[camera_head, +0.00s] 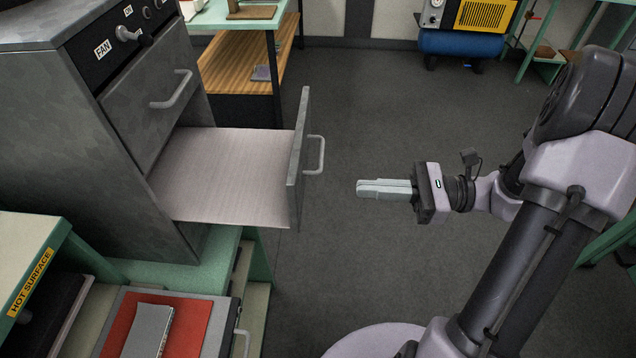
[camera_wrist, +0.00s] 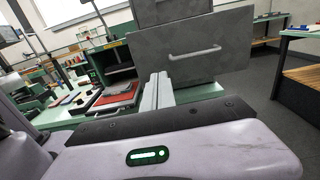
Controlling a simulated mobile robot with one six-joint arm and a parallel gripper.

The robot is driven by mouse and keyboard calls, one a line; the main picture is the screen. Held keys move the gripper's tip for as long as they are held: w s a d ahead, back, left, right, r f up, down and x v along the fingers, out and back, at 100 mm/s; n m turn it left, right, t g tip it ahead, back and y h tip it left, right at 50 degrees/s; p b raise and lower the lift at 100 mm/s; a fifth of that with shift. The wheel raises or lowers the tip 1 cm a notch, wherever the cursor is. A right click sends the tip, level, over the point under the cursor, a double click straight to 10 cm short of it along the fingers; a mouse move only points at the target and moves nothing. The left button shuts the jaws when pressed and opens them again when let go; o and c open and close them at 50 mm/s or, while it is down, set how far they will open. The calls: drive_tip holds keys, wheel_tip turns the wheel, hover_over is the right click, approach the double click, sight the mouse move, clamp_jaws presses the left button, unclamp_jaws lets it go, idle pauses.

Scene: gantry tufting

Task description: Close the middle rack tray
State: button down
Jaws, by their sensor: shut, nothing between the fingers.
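The middle rack tray (camera_head: 230,170) is pulled well out of the grey metal cabinet (camera_head: 70,130), with its pale flat inside showing. Its upright front panel (camera_head: 300,165) carries a metal bar handle (camera_head: 315,155). My gripper (camera_head: 362,189) is shut and empty, to the right of the tray front and handle, apart from them and pointing toward them. In the wrist view, the tray front (camera_wrist: 205,50) with its handle (camera_wrist: 195,53) faces me beyond my shut fingers (camera_wrist: 158,85). The drawer above (camera_head: 150,95) is flush with the cabinet.
Below, a green bench (camera_head: 190,265) holds a red folder or mat (camera_head: 180,325) with a grey booklet (camera_head: 150,330). A "HOT SURFACE" label (camera_head: 30,283) marks the left bench. A blue compressor tank (camera_head: 460,45) stands at the back. The floor (camera_head: 350,110) between tray and arm is clear.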

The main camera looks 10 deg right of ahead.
sight(301, 185)
drive_tip(key=b+x, duration=0.2)
drive_tip(key=x, duration=0.7)
drive_tip(key=shift+a+b, duration=0.35)
drive_tip(key=shift+w, duration=0.1)
